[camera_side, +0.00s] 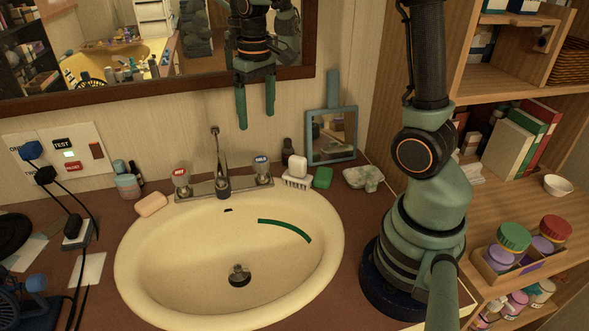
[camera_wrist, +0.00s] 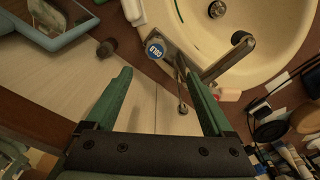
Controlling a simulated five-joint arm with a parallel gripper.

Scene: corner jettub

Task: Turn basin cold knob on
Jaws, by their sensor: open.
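The basin cold knob (camera_side: 261,166) is a small clear knob with a blue cap at the right end of the metal faucet base, behind the sink. In the wrist view its blue "COLD" cap (camera_wrist: 155,48) shows beyond my fingertips, roughly between the finger lines. My gripper (camera_side: 256,122) is open and empty, fingers pointing down, above and apart from the knob. Both fingers also show in the wrist view (camera_wrist: 158,74). The spout (camera_side: 220,165) stands left of the cold knob. The red-capped hot knob (camera_side: 181,180) is at the left end.
The cream basin (camera_side: 150,270) fills the middle. A soap bar (camera_side: 152,205) lies left. The wall mirror's frame (camera_side: 200,87) is behind my gripper.

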